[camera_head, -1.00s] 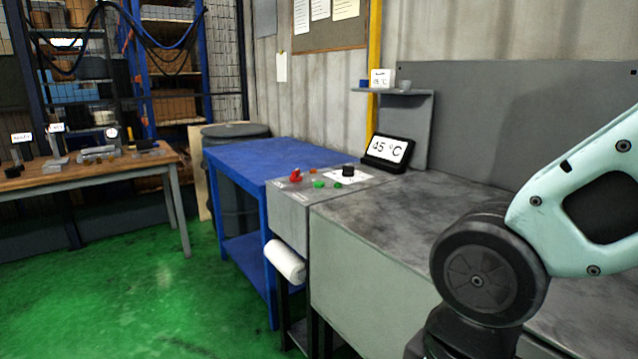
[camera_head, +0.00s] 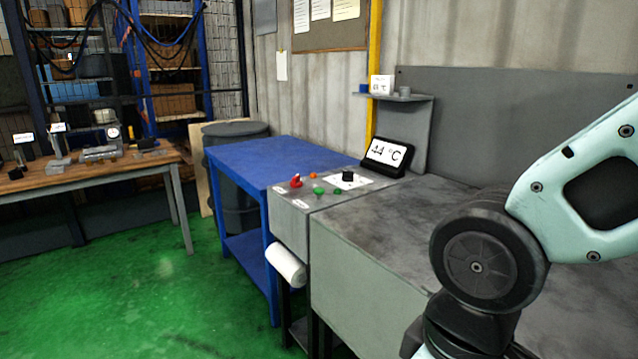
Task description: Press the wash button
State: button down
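A grey control panel (camera_head: 291,219) sits between the blue table and the grey machine top. On it are a red switch or knob (camera_head: 296,181), a small orange button (camera_head: 313,175), two green buttons, one nearer (camera_head: 319,191) and one farther (camera_head: 337,190), and a black knob (camera_head: 347,176) on a white dial plate. The labels are too small to read, so I cannot tell which one is the wash button. A tilted display (camera_head: 387,152) behind the panel reads 44 °C. My arm is at the right edge; my gripper is out of view.
A grey machine top (camera_head: 405,215) spreads right of the panel. A blue table (camera_head: 262,156) stands to its left. A white roll (camera_head: 286,264) hangs on the front. A small shelf (camera_head: 405,96) is above the display. A wooden bench (camera_head: 95,177) with instruments is far left; green floor lies between.

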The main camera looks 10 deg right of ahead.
aim_at(318, 191)
jog(key=i+j, duration=0.35)
jog(key=j, duration=0.15)
jog(key=i+j, duration=0.7)
jog(key=j, duration=0.25)
jog(key=i+j, duration=0.35)
jog(key=j, duration=0.15)
jog(key=i+j, duration=0.35)
jog(key=j, duration=0.15)
jog(key=i+j, duration=0.35)
jog(key=j+z, duration=0.1)
jog(key=z, duration=1.3)
